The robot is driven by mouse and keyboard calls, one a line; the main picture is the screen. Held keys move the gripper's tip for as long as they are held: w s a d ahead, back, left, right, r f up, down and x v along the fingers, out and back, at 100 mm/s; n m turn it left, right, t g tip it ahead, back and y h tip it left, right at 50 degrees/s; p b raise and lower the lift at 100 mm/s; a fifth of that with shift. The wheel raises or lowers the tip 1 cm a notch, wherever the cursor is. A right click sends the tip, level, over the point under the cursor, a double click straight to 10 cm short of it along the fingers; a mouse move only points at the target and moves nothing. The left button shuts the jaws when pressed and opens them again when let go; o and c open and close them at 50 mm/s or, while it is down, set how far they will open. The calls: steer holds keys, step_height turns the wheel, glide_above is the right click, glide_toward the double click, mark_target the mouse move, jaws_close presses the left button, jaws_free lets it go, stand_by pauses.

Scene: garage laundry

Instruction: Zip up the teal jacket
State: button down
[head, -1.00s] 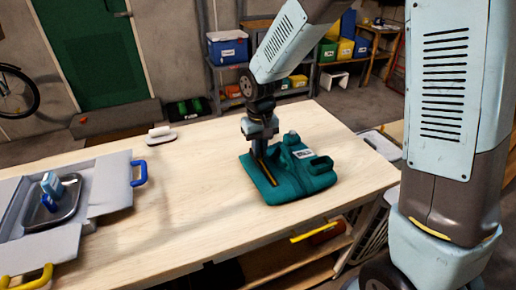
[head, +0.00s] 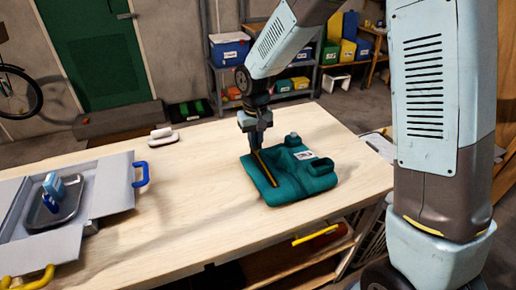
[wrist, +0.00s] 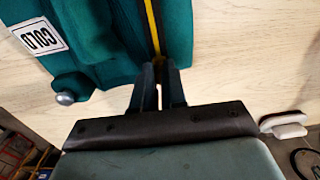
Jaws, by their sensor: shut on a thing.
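The teal jacket (head: 300,183) lies flat on the wooden table, with a white label and a yellow-and-dark zip line (head: 267,170) along its left part. My gripper (head: 255,150) points down at the far end of that line, by the jacket's far left edge. In the wrist view the jacket (wrist: 105,30) fills the upper left, and the zip line (wrist: 152,25) runs straight to my fingertips (wrist: 160,66). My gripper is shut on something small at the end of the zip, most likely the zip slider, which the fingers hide.
The pale wooden table (head: 180,215) has clear room left of the jacket. An open grey case (head: 105,185) with blue and yellow handles holds a metal tray at the left. A white brush-like object (head: 163,134) lies near the back edge. Shelves stand behind.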

steer(key=shift+w+a, duration=0.15)
steer(key=shift+w, duration=0.15)
steer(key=c, duration=1.2)
jaws_free()
steer(key=shift+o, duration=0.2)
step_height(320, 180, up, 14)
steer(key=shift+f, duration=0.15)
